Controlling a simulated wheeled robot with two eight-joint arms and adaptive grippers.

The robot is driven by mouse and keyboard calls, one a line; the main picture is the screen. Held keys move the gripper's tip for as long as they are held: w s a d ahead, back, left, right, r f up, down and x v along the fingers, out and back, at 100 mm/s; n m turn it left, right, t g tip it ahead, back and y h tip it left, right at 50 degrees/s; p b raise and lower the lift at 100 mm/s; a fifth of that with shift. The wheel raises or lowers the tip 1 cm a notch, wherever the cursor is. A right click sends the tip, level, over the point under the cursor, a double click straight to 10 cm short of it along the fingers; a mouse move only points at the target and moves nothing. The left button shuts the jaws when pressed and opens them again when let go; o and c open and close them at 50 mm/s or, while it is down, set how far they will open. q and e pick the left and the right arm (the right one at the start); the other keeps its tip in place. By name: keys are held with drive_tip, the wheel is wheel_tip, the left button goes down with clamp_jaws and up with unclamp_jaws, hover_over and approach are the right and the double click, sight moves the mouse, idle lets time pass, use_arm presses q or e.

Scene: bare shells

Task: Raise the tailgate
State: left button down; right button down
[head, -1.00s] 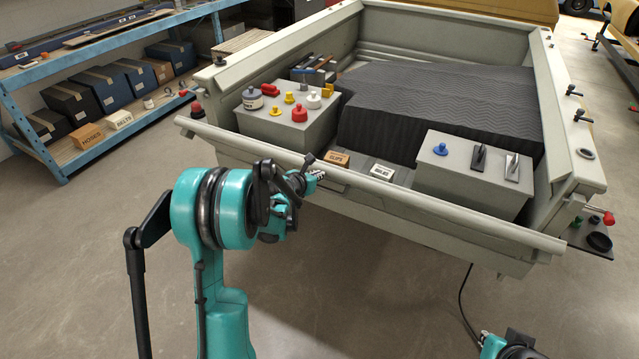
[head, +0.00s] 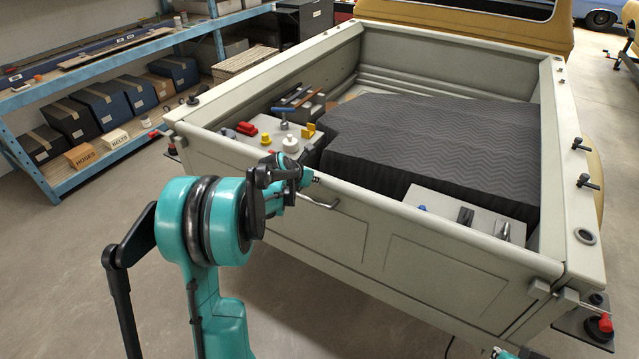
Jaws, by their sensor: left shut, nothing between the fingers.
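The tailgate (head: 400,243) is the pale grey-green panel across the near end of the truck bed. It stands upright or nearly so, its top edge about level with the side walls. Its right end meets the right side wall (head: 574,180) closely. A bar-like handle (head: 338,204) is on its outer face. My left gripper (head: 313,177) is shut and empty at the tailgate's top edge, left of the handle; I cannot tell whether it touches. Only a sliver of my right arm shows at the bottom edge; its gripper is out of frame.
A blue shelf (head: 45,190) stands at left.

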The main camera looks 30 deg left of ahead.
use_arm(q)
drive_tip(key=shift+w+a+r, duration=0.3)
drive_tip(key=shift+w+a, duration=0.1)
drive_tip(key=shift+w, duration=0.25)
drive_tip(key=shift+w+r, duration=0.15)
drive_tip(key=shift+w, duration=0.05)
drive_tip(key=shift+w+d+r, duration=0.1)
drive_tip(key=shift+w+r, duration=0.1)
use_arm(e)
drive_tip(key=shift+s+a+r, duration=0.15)
drive_tip(key=shift+s+a, duration=0.05)
drive_tip(key=shift+s, duration=0.25)
drive_tip(key=shift+s+a+r, duration=0.1)
drive_tip(key=shift+s+a, duration=0.05)
drive_tip(key=shift+s, duration=0.3)
use_arm(q)
drive_tip(key=shift+w+d, duration=0.1)
